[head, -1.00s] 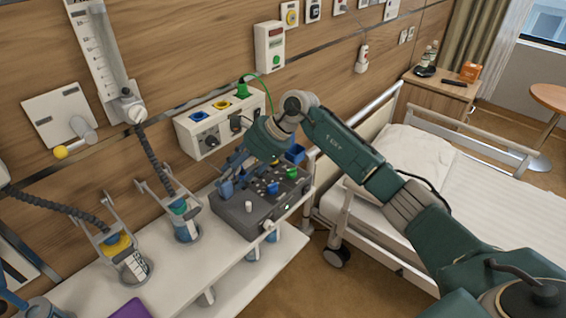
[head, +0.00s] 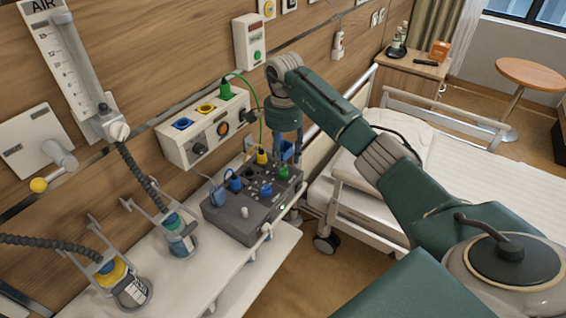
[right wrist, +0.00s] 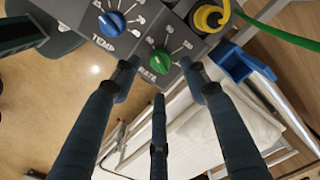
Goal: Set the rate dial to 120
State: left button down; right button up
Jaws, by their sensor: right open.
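The grey control box (head: 232,222) stands on the white shelf. Its green rate dial (head: 281,173) is at the right end of its top. In the right wrist view, the green dial (right wrist: 159,63) has RATE printed below it and a scale around it; its pointer mark faces roughly up and left, but the exact value is unclear. My right gripper (head: 288,150) is over that end of the box. In the right wrist view, its three fingers (right wrist: 160,74) are spread around the dial, with no contact I can make out. My left gripper is out of view.
A blue TEMP dial (right wrist: 111,23) sits beside the rate dial. A yellow plug (right wrist: 209,17) is close by on the other side. A green hose (head: 258,95) hangs from the wall panel (head: 187,154) near my right gripper. The bed (head: 465,170) is to the right.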

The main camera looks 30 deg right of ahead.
aim_at(283, 168)
notch_tip(283, 168, down, 4)
jog(key=shift+w+a+r+p, duration=0.1)
jog(key=shift+w+r+p, duration=0.05)
jog(key=shift+p, duration=0.25)
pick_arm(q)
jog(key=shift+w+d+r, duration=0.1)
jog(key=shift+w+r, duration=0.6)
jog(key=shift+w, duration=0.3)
pick_arm(e)
jog(key=shift+f, duration=0.3)
jog(key=c, duration=1)
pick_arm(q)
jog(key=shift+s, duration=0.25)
pick_arm(e)
grip_shut()
